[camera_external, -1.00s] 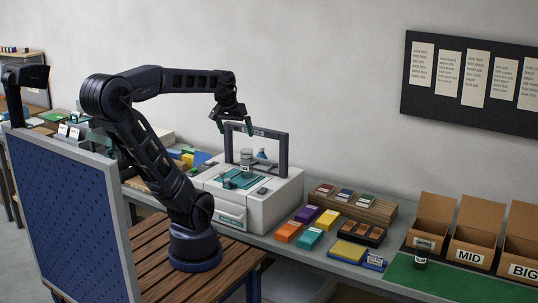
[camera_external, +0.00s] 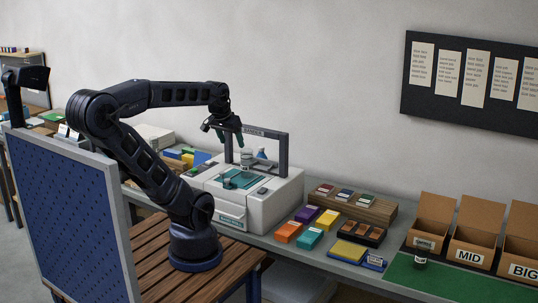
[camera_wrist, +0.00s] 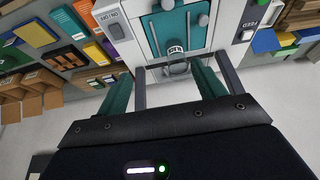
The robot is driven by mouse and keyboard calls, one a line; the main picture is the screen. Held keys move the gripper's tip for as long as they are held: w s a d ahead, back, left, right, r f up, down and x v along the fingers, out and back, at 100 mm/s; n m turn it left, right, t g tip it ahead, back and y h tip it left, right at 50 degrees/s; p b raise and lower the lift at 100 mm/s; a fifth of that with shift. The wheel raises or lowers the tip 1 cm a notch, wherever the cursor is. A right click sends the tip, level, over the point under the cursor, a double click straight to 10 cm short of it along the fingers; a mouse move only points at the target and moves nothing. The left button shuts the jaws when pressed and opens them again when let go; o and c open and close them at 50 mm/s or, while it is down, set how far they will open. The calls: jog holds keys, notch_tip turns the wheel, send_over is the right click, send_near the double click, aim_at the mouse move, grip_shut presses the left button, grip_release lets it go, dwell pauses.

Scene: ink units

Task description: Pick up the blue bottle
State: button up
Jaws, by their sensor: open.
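A small blue bottle (camera_external: 261,154) shows at the back of the white machine (camera_external: 268,198), seen through its dark arch (camera_external: 285,150). A greyish clear container with a label (camera_external: 246,160) stands in front and left of it on the machine. My gripper (camera_external: 229,140) is open and empty, above the machine at the arch's left side. In the wrist view, the gripper's green fingers (camera_wrist: 162,85) are spread apart, with the arch between and beyond them. A clear rounded object (camera_wrist: 176,52) shows there by the teal bed (camera_wrist: 172,30); I cannot make out the blue bottle in this view.
The dark arch stands close to my fingers. Coloured blocks (camera_external: 310,238) and a wooden rack (camera_external: 352,206) lie right of the machine. Several coloured boxes lie left of the machine.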

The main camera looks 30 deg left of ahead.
jog(key=shift+c, duration=1.2)
